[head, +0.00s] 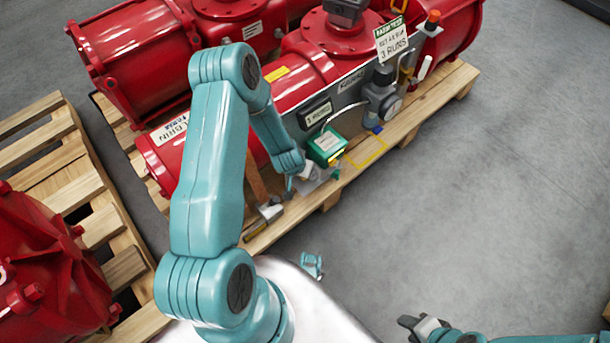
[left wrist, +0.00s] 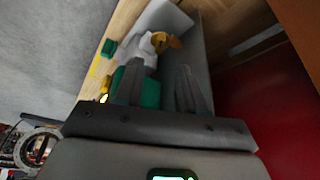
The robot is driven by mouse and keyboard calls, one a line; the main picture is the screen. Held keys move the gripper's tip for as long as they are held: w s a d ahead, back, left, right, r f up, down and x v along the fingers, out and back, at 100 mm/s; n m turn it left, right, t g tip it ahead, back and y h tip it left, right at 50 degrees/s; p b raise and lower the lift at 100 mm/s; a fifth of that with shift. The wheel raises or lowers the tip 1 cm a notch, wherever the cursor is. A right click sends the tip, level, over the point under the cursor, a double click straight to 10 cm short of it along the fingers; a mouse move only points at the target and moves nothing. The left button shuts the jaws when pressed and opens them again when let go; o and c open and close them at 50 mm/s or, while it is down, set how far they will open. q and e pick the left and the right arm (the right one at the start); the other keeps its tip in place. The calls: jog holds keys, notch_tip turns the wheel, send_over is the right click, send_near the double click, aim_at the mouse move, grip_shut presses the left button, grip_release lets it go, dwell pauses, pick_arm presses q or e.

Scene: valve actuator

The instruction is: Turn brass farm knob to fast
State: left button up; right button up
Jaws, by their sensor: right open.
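The brass knob (left wrist: 166,42) shows in the left wrist view on a pale fitting (left wrist: 150,58) against a grey plate. It lies beyond and between my left fingertips, apart from them. In the head view I cannot make the knob out behind my left wrist. My left gripper (left wrist: 160,72) is open and empty; in the head view it (head: 303,180) is small and partly hidden, low by the actuator's near side. My right gripper (head: 418,325) is open and empty over the floor at the bottom, far from the actuator.
The red actuator (head: 310,72) lies on a wooden pallet (head: 428,104). A green box (head: 327,146) stands beside my left gripper. A gauge and regulator (head: 382,95) stand farther right. A mallet (head: 265,217) lies on the pallet edge. The floor on the right is clear.

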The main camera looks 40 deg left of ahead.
pick_arm(q)
jog(key=b+x, duration=0.2)
jog(key=x, duration=0.5)
jog(key=shift+w+f, duration=0.1)
jog(key=shift+f, duration=0.15)
